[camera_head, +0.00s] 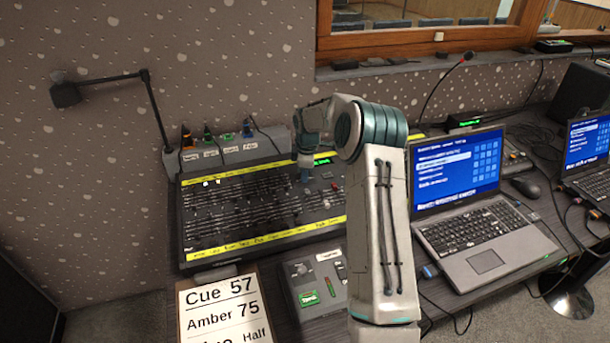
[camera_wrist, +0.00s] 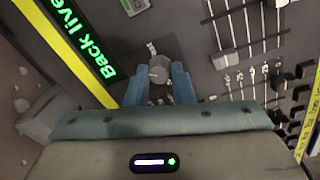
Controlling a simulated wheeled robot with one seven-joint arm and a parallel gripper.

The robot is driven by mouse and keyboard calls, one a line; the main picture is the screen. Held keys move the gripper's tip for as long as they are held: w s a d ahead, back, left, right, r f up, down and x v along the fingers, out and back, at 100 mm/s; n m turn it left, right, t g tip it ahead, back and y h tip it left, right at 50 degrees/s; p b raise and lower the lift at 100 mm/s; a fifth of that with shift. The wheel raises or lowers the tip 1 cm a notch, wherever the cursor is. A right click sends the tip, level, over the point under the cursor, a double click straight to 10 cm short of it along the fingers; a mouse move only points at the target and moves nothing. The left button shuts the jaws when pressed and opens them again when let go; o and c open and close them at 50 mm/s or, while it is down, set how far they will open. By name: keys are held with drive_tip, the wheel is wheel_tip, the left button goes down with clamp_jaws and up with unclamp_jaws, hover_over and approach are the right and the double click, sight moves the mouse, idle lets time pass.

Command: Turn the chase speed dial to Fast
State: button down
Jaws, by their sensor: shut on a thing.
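The lighting console (camera_head: 215,240) is a dark sloped board with rows of faders and yellow label strips. In the wrist view, a small round grey dial (camera_wrist: 160,69) sits on a dark plate, with a pale mark just above it. My gripper (camera_wrist: 160,82) has its two blue fingers on either side of this dial, shut on it. In the head view, my gripper (camera_head: 305,174) reaches down to the console's upper right part, and my arm hides the dial. The dial's setting words are hidden or too small to read, so I cannot tell its position.
A green "Back live" display (camera_wrist: 80,35) lies beside the dial, with fader caps (camera_wrist: 223,60) to its right. A cue card (camera_head: 225,308) and a grey box (camera_head: 315,286) stand in front of the console. A laptop (camera_head: 465,210) is at right; a lamp arm (camera_head: 110,80) is at left.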

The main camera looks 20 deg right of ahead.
drive_tip(key=m+b, duration=0.1)
drive_tip(key=m, duration=0.4)
drive_tip(key=shift+m, duration=0.3)
drive_tip(key=m+b, duration=0.1)
drive_tip(key=m, duration=0.4)
drive_tip(key=shift+w+r+h, duration=0.1)
drive_tip(key=shift+h, duration=0.2)
drive_tip(key=shift+m, duration=0.3)
drive_tip(key=c, duration=1.3)
unclamp_jaws()
drive_tip(key=shift+o, duration=0.2)
wheel_tip(320, 180, up, 14)
drive_tip(key=s, duration=0.1)
drive_tip(key=shift+s+a, duration=0.35)
drive_tip(key=shift+s, duration=0.05)
drive_tip(key=shift+f, duration=0.2)
